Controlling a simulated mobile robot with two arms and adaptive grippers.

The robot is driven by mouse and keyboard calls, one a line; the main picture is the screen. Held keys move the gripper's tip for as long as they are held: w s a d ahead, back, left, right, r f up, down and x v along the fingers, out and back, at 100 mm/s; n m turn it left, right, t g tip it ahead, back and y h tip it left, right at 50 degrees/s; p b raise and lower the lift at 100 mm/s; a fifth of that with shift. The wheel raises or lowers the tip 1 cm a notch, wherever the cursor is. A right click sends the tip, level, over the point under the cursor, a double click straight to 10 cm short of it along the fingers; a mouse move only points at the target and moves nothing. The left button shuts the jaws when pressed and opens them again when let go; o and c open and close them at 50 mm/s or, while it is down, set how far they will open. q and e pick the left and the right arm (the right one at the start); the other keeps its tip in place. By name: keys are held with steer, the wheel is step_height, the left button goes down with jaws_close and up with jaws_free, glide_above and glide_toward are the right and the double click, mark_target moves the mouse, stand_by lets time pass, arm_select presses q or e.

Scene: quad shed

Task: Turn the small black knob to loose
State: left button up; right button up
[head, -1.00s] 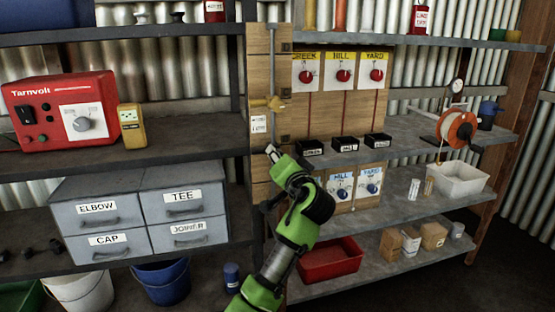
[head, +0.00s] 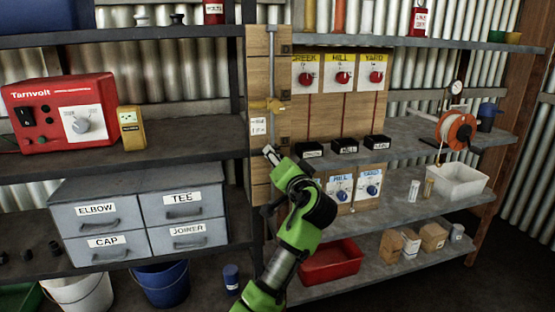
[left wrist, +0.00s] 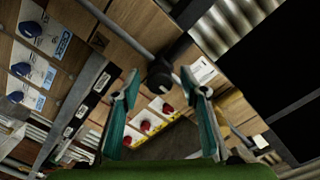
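A small black knob (left wrist: 160,74) shows in the left wrist view, at the end of a grey rod, beside a dark round fitting. It appears between or just beyond the two teal fingertips of my left gripper (left wrist: 166,86). The fingers are apart, and I see no contact with the knob. In the head view my left gripper (head: 270,151) is in front of the wooden post, below a brass-coloured lever (head: 266,106) on the vertical rod. The knob cannot be made out in the head view. My right gripper is in neither current view.
Shelves flank the post. To the right are a board with red knobs (head: 343,77), black bins (head: 344,146) and blue knobs (head: 371,190). To the left are a red Tarnvolt unit (head: 60,113), a yellow meter (head: 130,127) and grey drawers (head: 140,215). A red tray (head: 330,262) is below.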

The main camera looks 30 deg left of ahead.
arm_select(q)
steer(key=v, duration=1.1)
steer(key=shift+d, duration=0.1)
